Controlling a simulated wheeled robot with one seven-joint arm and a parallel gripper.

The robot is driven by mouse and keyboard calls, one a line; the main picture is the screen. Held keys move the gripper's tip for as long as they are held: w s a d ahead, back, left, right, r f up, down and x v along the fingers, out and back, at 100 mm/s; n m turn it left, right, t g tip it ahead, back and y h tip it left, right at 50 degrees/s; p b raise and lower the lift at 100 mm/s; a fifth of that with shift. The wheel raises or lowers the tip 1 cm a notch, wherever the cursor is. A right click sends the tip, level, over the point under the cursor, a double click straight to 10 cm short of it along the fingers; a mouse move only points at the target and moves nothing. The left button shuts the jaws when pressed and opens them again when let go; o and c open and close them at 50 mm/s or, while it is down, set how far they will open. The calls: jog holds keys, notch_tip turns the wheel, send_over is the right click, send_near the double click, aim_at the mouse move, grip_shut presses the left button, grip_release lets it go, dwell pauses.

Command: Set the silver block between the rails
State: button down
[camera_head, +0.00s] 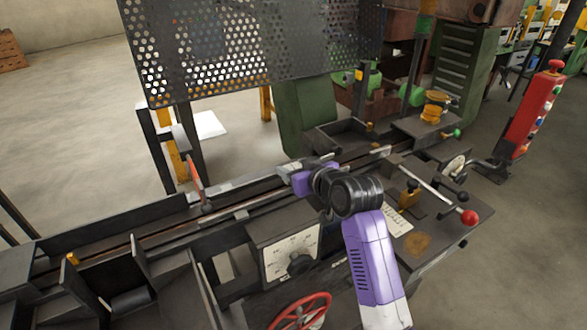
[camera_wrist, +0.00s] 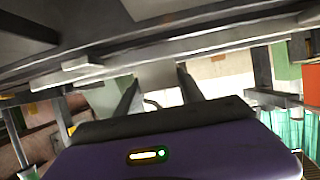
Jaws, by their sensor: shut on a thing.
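My gripper (camera_wrist: 158,88) is shut on the silver block (camera_wrist: 157,74), a pale grey piece between the two dark fingers in the wrist view. In the head view my purple arm reaches over the machine, and my gripper (camera_head: 290,173) is low at the rails (camera_head: 240,211), long dark parallel bars running from lower left to upper right. In the wrist view long rail bars (camera_wrist: 220,43) cross just beyond the fingertips. The block is small and mostly hidden in the head view. I cannot tell whether it touches the rails or is between them.
A perforated dark guard (camera_head: 250,45) hangs behind the rails. A dial box (camera_head: 290,252) and a red handwheel (camera_head: 301,311) are in front. A red-knobbed lever (camera_head: 468,217) is at right. A red-orange handle (camera_head: 195,180) stands up left of my gripper.

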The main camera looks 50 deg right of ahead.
jog(key=shift+f+b, duration=0.3)
jog(key=shift+f, duration=0.25)
dwell(0.4)
jog(key=c, duration=0.6)
grip_release()
jog(key=shift+c, duration=0.2)
jog(key=b+v, duration=0.1)
jog(key=v, duration=0.6)
jog(key=shift+s, duration=0.2)
jog(key=shift+s+a+r, duration=0.1)
jog(key=shift+s, duration=0.05)
